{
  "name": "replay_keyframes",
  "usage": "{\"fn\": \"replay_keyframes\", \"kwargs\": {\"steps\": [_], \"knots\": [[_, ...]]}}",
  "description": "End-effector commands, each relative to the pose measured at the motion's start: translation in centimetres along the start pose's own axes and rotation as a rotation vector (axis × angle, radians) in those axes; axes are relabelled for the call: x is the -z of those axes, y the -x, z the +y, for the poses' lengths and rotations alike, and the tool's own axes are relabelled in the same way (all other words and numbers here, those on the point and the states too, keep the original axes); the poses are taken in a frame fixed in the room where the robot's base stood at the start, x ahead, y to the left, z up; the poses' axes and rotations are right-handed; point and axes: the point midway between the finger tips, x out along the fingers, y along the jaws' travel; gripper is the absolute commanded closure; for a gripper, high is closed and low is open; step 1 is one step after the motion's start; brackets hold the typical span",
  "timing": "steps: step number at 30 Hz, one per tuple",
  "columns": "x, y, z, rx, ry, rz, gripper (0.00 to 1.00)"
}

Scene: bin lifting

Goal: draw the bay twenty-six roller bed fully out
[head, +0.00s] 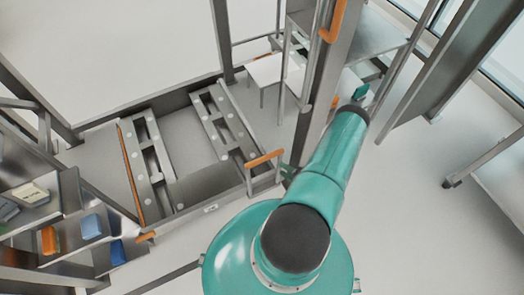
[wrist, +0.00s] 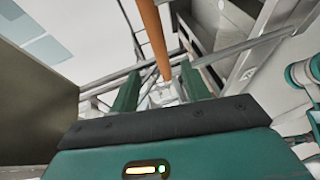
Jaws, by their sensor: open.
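The roller bed (head: 151,160) lies left of centre in the head view, a low grey frame with two long slotted rails dotted with round rollers. An orange-topped handle (head: 265,158) stands at its near right corner. A small white label (head: 210,208) on the near edge is too small to read. My gripper (head: 360,92) is up and right of the bed, apart from its handle, beside a grey post. In the wrist view my gripper (wrist: 160,82) is open, its two green fingers spread. An orange bar (wrist: 155,38) runs between and beyond them; I cannot tell whether they touch it.
A tall grey post (head: 318,75) with orange grips stands between the bed and my gripper. Shelves with blue and orange bins (head: 90,225) are at the lower left. A white stool-like table (head: 272,70) stands behind. Clear floor (head: 420,215) lies at the right.

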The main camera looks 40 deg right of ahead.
Motion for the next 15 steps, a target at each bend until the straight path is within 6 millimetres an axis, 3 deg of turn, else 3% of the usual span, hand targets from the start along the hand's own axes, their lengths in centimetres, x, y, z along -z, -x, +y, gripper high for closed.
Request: {"fn": "replay_keyframes", "kwargs": {"steps": [7, 15], "knots": [[0.6, -1.1, -0.1, -0.003, -0.001, 0.001, 0.53], [0.8, -6.0, -0.2, -0.003, -0.001, 0.001, 0.53]]}}
